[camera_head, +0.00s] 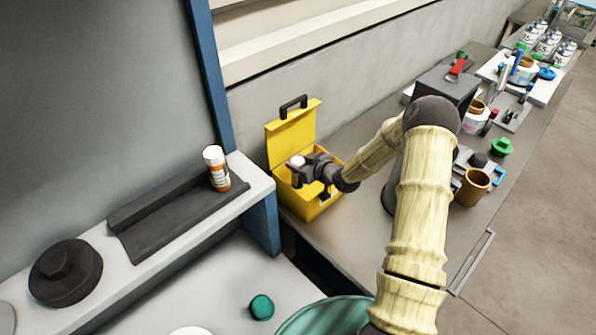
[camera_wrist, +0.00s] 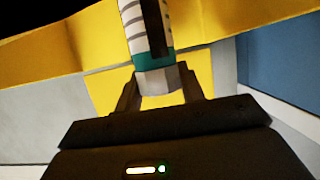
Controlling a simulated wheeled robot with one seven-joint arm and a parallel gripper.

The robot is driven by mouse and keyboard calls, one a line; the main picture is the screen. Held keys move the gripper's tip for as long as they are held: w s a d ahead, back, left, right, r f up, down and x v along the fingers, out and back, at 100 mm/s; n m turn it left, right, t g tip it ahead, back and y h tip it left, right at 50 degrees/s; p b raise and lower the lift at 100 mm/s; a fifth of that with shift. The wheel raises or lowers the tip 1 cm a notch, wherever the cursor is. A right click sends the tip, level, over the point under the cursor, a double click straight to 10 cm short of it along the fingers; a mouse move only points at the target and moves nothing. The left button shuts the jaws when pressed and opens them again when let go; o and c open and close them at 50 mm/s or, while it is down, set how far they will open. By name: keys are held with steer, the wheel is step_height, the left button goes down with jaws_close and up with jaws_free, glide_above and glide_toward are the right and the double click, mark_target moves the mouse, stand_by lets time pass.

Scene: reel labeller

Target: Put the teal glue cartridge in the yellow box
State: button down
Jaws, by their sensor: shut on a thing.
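The yellow box (camera_head: 310,209) stands on the grey bench with its lid (camera_head: 291,137) raised at the back. My gripper (camera_head: 300,164) is over the box opening in the head view. In the wrist view my gripper (camera_wrist: 158,88) is shut on the glue cartridge (camera_wrist: 152,56), which shows a white striped body, a dark stripe and a teal band. Yellow walls of the box lie behind it in the wrist view. In the head view only a small pale end of the cartridge (camera_head: 297,160) shows. I cannot tell how far it is inside the box.
A white-capped orange bottle (camera_head: 216,168) stands on a dark tray on the ledge left of the box. A blue post (camera_head: 208,75) rises beside it. A dark grey block (camera_head: 447,88), a brown cup (camera_head: 472,187) and several bottles crowd the bench to the right.

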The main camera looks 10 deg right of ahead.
steer(key=shift+f+p, duration=0.75)
steer(key=shift+f, duration=1.3)
steer(key=shift+f, duration=0.25)
steer(key=c, duration=0.9)
jaws_free()
steer(key=shift+r, duration=0.1)
steer(key=shift+o, duration=0.2)
steer(key=shift+r, duration=0.15)
steer(key=b+v, duration=0.3)
steer(key=v, duration=0.9)
steer(key=shift+s, duration=0.1)
